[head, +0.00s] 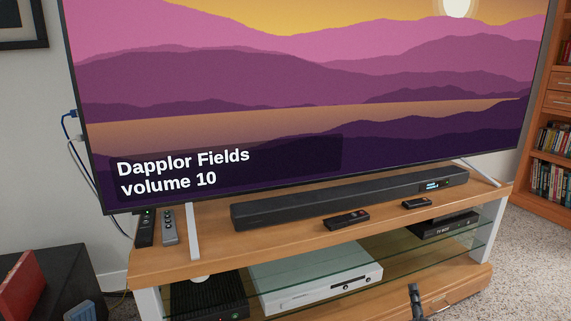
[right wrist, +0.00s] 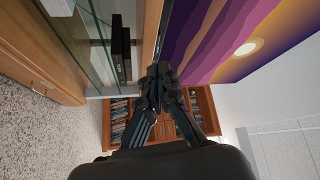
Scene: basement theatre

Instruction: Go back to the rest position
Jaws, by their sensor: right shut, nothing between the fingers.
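My right gripper (head: 415,290) shows at the bottom edge of the head view, in front of the wooden TV stand (head: 190,233). Only its dark fingers are in that view. The right wrist view shows the same gripper (right wrist: 164,74) with its fingertips together and nothing held between them. The TV stand and its glass shelf lie to the upper left in that view.
A large TV (head: 300,90) reads "Dapplor Fields volume 10". A soundbar (head: 330,200) and small dark devices stand on the stand. A white console (head: 315,278) is on a lower shelf. A bookcase (head: 553,150) is at right. Carpet (head: 535,260) is clear at right.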

